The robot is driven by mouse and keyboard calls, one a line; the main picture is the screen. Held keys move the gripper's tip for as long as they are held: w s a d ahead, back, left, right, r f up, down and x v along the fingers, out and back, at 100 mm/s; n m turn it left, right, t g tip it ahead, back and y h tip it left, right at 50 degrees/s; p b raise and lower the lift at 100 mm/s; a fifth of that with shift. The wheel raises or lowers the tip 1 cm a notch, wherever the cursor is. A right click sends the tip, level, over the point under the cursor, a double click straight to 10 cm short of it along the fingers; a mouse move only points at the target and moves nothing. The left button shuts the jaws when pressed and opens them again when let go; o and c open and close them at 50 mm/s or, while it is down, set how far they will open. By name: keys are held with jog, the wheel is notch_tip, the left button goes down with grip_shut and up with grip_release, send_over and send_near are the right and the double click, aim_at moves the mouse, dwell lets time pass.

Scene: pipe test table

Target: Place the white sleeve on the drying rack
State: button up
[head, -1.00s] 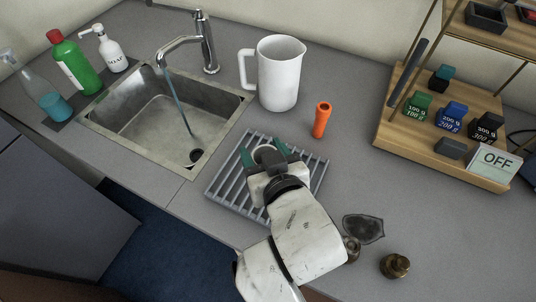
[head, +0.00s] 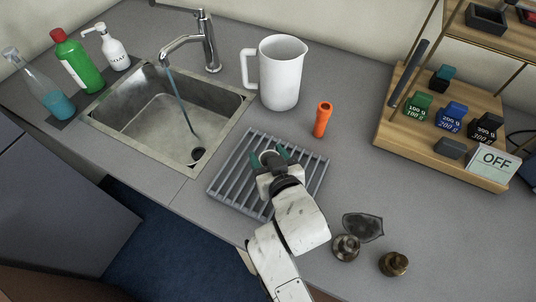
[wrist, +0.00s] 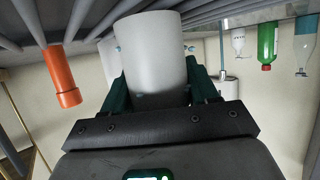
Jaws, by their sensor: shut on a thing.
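My gripper (head: 269,156) is over the grey slatted drying rack (head: 230,188), shut on the white sleeve (head: 267,158). In the wrist view the sleeve (wrist: 157,68) is a plain pale cylinder held between the green fingers. The rack's bars (wrist: 78,20) run close by the sleeve's far end in that view. I cannot tell whether the sleeve touches the bars. My gripper and wrist hide part of the rack in the head view.
An orange tube (head: 322,119) and a white jug (head: 281,75) stand behind the rack. The sink (head: 150,120), with water running, is to the left. A wooden weight stand (head: 440,160) is at right.

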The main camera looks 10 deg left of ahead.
jog(key=shift+f, duration=0.1)
jog(key=o, duration=1.1)
jog(key=shift+c, duration=0.2)
jog(key=shift+s+r, duration=0.1)
jog(key=shift+r, duration=0.1)
jog(key=b+v, duration=0.1)
jog(key=v, duration=1)
jog(key=shift+s+d, duration=0.25)
jog(key=shift+s, duration=0.1)
